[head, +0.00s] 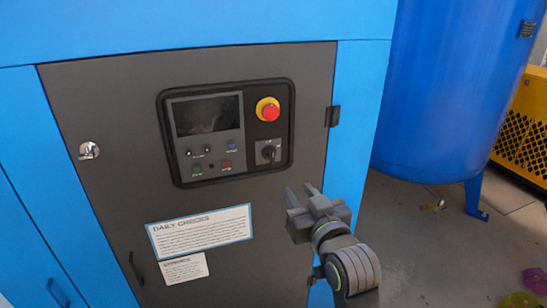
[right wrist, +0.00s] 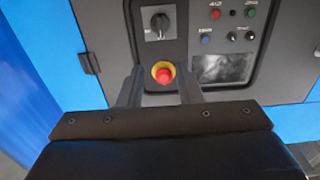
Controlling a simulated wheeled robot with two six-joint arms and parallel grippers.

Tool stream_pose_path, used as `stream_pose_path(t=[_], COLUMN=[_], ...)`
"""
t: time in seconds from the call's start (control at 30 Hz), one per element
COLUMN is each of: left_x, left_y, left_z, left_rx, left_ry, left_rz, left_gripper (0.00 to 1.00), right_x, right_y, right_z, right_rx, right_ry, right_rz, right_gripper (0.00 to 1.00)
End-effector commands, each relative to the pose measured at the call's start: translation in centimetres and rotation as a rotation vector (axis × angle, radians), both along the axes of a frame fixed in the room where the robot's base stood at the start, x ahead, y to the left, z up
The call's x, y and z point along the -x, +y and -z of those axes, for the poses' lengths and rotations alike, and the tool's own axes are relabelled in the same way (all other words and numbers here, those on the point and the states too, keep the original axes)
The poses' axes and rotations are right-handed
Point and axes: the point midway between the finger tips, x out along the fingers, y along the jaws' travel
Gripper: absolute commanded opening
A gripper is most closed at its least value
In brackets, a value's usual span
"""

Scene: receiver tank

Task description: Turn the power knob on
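The power knob (head: 268,152) is a black rotary switch on a grey square plate, at the lower right of the control panel (head: 180,174) in the head view. In the right wrist view the knob (right wrist: 160,24) shows at the top, beyond the fingers, with its pointer roughly in line with the picture's vertical. My right gripper (head: 301,191) is below and right of the knob in the head view, apart from the panel. Its fingers are spread and empty; they also show in the right wrist view (right wrist: 160,80). My left gripper is not in view.
A red emergency stop button (head: 268,109) on a yellow ring sits just above the knob. A screen (head: 207,115) and small buttons are left of it. A door hinge (head: 332,116) is to the right. A blue tank (head: 450,90) stands at the right.

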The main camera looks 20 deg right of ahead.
Motion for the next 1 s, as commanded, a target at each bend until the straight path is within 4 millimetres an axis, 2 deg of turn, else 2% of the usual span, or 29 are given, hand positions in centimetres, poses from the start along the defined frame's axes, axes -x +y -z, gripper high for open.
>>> stream_pose_path(t=[0.2, 0.7, 1.0], left_x=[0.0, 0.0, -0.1], left_y=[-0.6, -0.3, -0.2], left_z=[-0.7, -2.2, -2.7], left_rx=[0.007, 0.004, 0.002], left_ry=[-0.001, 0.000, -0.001], left_rz=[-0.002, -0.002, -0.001], left_gripper=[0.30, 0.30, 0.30], right_x=[-3.7, -11.9, -15.2], right_y=[0.1, 0.4, 0.5], right_z=[-0.2, -0.1, -0.1], right_rx=[0.002, 0.001, -0.001], right_ry=[0.001, 0.001, 0.001], right_rz=[-0.001, 0.000, 0.000], right_gripper=[0.32, 0.32, 0.32])
